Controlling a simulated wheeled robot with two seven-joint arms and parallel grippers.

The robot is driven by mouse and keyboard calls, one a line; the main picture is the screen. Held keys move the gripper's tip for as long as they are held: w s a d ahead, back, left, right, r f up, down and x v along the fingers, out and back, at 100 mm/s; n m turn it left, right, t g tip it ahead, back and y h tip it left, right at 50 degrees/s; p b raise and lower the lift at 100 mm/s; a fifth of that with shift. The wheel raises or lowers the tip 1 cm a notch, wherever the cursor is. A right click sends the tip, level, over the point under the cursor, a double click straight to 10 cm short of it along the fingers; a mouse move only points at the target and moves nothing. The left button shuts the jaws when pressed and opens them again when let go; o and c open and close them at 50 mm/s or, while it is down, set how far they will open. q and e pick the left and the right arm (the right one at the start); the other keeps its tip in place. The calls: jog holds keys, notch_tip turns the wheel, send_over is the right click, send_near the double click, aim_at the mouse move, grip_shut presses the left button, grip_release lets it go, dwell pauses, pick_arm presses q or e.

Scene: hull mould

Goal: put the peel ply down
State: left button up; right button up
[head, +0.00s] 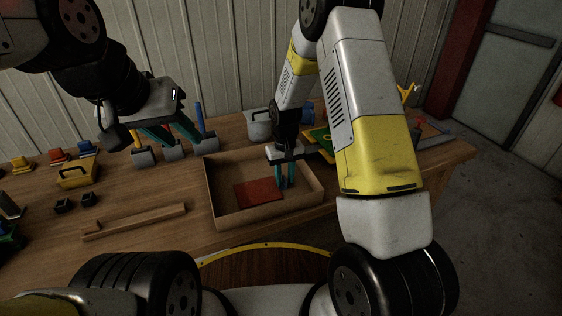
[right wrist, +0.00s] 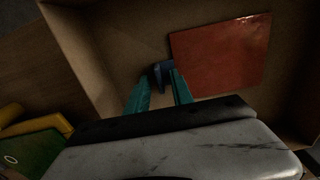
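A flat red sheet (head: 258,192), which I take to be the peel ply, lies in the open brown box (head: 215,190) on the bench. It also shows in the right wrist view (right wrist: 222,55). My right gripper (head: 284,184) points down into the box beside the sheet. Its teal fingers stand apart, with a small dark blue piece (right wrist: 161,74) between or just beyond the tips. I cannot tell whether they grip it. The right fingertip is close to the sheet's edge. My left gripper (head: 178,138) is open and empty, above the back of the bench.
Grey blocks (head: 142,157) stand behind the box; a blue handle (head: 199,117) rises by my left gripper. A grey pot (head: 259,126) stands behind the box. A wooden strip (head: 135,222), a yellow caddy (head: 76,174) and small black blocks (head: 63,205) lie to the left.

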notch_tip(320, 180, up, 12)
jog(key=r, duration=0.1)
jog(key=s+d+r+m+t+y, duration=0.1)
jog(key=s+d+r, duration=0.1)
jog(key=s+r, duration=0.35)
jog(key=s+d+r+t, duration=0.1)
jog(key=s+d+r, duration=0.15)
jog(key=r, duration=0.55)
jog(key=s+d+r+t, duration=0.1)
jog(key=s+r+t, duration=0.1)
jog(key=s, duration=0.6)
jog(key=s+d+r+m+t+y, duration=0.1)
jog(key=s+r+t, duration=0.1)
jog(key=s+r, duration=0.3)
jog(key=s, duration=0.3)
jog(key=shift+d, duration=0.4)
jog(key=shift+s, duration=0.1)
